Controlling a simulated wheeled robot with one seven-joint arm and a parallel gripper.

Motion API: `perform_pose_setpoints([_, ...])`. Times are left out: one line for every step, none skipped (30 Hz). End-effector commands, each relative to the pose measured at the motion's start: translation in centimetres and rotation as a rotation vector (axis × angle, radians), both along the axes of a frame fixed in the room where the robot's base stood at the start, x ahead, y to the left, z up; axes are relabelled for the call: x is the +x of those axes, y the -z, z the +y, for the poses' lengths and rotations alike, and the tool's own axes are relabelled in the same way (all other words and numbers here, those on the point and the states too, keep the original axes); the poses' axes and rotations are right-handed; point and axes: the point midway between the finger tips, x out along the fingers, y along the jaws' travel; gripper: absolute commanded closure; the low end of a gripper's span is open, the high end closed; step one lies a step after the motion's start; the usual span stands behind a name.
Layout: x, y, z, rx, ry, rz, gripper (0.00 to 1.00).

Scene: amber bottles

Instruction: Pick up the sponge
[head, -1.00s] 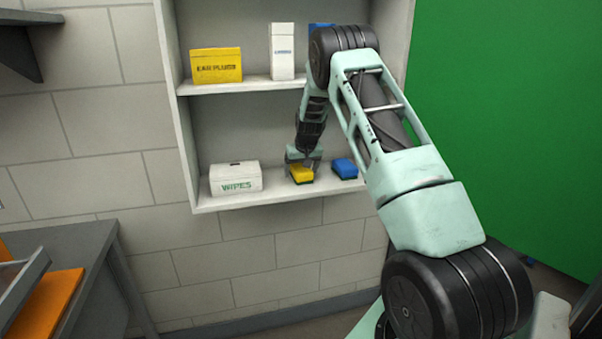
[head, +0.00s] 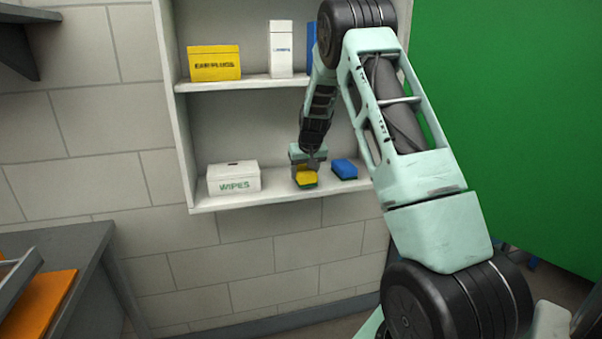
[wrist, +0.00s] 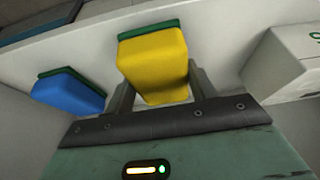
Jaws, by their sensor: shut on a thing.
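The yellow sponge (head: 306,177) with a dark green layer is at the lower shelf of the white wall cabinet. My gripper (head: 308,168) reaches down to it from above and is shut on it. In the wrist view the yellow sponge (wrist: 154,60) sits between the two fingers of my gripper (wrist: 156,92). A blue sponge (head: 343,169) with a green layer lies just to its right in the head view; it also shows at the left in the wrist view (wrist: 68,94). Whether the yellow sponge touches the shelf is hard to tell.
A white wipes box (head: 234,179) stands on the lower shelf (head: 275,193), left of the yellow sponge. The upper shelf (head: 255,84) holds a yellow earplugs box (head: 215,64), a white box (head: 281,50) and a partly hidden blue item. A grey table (head: 62,240) stands at lower left.

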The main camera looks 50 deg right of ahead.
Motion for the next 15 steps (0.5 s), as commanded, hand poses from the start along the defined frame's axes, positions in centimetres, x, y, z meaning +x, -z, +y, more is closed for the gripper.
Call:
perform_pose_setpoints([-1.2, 0.4, 0.7, 0.001, 0.001, -0.002, 0.69])
perform_pose_setpoints([-1.9, 0.4, 1.1, 0.001, 0.001, -0.002, 0.69])
perform_pose_setpoints([-2.8, 0.4, 1.6, -0.001, 0.001, -0.002, 0.69])
perform_pose_setpoints([-3.5, 0.4, 2.0, 0.0, 0.001, -0.001, 0.69])
perform_pose_setpoints([-4.1, 0.4, 2.3, 0.0, 0.002, -0.001, 0.69])
perform_pose_setpoints([-5.0, 0.3, 2.8, 0.0, 0.002, -0.002, 0.69])
perform_pose_setpoints([-5.6, 0.3, 3.2, 0.0, 0.002, -0.002, 0.69])
perform_pose_setpoints([-6.3, 0.3, 3.5, 0.0, 0.002, -0.002, 0.69])
perform_pose_setpoints([-7.0, 0.3, 4.0, 0.0, 0.002, -0.001, 0.69])
perform_pose_setpoints([-7.5, 0.3, 4.3, 0.0, 0.002, -0.001, 0.69])
perform_pose_setpoints([-8.0, 0.3, 4.5, 0.0, 0.002, -0.002, 0.69])
perform_pose_setpoints([-8.6, 0.3, 4.9, 0.0, 0.002, -0.002, 0.69])
perform_pose_setpoints([-9.1, 0.3, 5.1, 0.0, 0.001, -0.001, 0.69])
perform_pose_setpoints([-9.5, 0.2, 5.3, -0.001, 0.001, -0.002, 0.69])
perform_pose_setpoints([-9.9, 0.2, 5.6, 0.0, 0.001, -0.001, 0.69])
